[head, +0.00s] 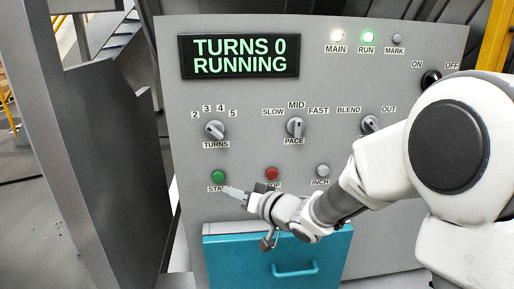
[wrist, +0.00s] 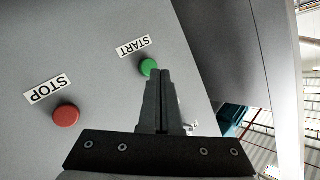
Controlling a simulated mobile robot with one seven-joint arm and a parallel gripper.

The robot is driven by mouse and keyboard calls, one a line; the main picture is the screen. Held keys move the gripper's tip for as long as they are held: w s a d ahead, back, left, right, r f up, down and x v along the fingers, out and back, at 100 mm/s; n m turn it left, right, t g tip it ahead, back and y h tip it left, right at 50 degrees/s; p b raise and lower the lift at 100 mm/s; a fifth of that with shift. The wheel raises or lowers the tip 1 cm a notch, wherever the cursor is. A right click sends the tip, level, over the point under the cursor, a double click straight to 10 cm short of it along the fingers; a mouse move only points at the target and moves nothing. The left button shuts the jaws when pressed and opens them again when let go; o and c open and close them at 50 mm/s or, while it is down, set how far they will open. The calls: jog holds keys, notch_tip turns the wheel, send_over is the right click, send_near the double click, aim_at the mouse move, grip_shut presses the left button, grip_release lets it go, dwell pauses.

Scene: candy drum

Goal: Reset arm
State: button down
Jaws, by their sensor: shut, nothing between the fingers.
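My white arm reaches in from the right in the head view. My gripper (head: 232,193) is shut and empty, its tip close to the green START button (head: 218,177), just below and right of it. In the wrist view the shut fingers (wrist: 158,78) overlap the lower edge of the green button (wrist: 149,66); I cannot tell whether they touch it. The display (head: 240,56) reads "TURNS 0 RUNNING". The MARK lamp (head: 397,38) looks unlit.
The red STOP button (head: 272,173) and grey INCH button (head: 323,171) sit right of START. The TURNS (head: 214,130), PACE (head: 295,127) and BLEND/OUT (head: 370,124) knobs are above. A teal drawer (head: 318,252) lies below my gripper. A grey post (head: 78,150) stands at left.

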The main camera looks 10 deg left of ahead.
jog(key=s+d+r+m+t+h, duration=0.1)
jog(key=s+d+r+m+h, duration=0.3)
jog(key=d, duration=0.7)
jog(key=s+d+r+n+t+h, duration=0.1)
jog(key=d+r+h, duration=0.1)
jog(key=d+h, duration=0.65)
jog(key=s+d+f+m+g, duration=0.1)
jog(key=s+d+g, duration=0.25)
jog(key=s, duration=0.75)
jog(key=s+d+f+g, duration=0.25)
jog(key=s+d, duration=0.25)
jog(key=s, duration=0.6)
notch_tip(320, 180, up, 14)
jog(key=p, duration=1.3)
jog(key=shift+w+a, duration=0.25)
jog(key=shift+w, duration=0.1)
dwell(1.5)
